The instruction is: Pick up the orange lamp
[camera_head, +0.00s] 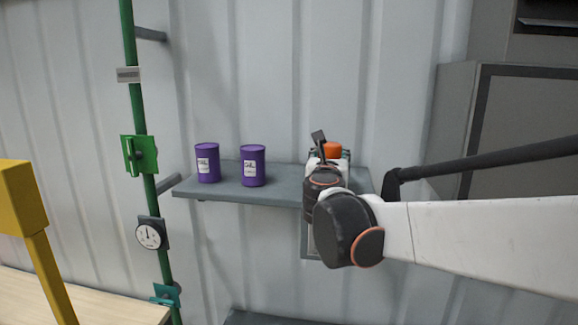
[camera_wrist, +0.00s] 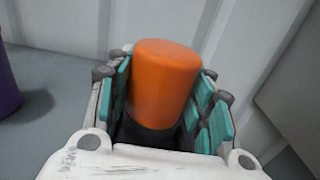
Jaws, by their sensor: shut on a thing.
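The orange lamp (camera_wrist: 162,85) has a rounded orange cylinder on a dark base. In the wrist view it stands between the teal finger pads of my gripper (camera_wrist: 165,100), which is shut on it. In the head view only the lamp's orange top (camera_head: 331,150) shows, behind my gripper (camera_head: 329,160) at the right end of the wall shelf (camera_head: 275,194). My wrist hides its lower part, so I cannot tell whether its base touches the shelf.
Two purple cans (camera_head: 207,163) (camera_head: 253,166) stand on the shelf left of my gripper. A green pipe with a gauge (camera_head: 150,235) runs up the wall further left. A yellow post (camera_head: 52,275) stands at the far left. A grey cabinet (camera_head: 455,120) is at right.

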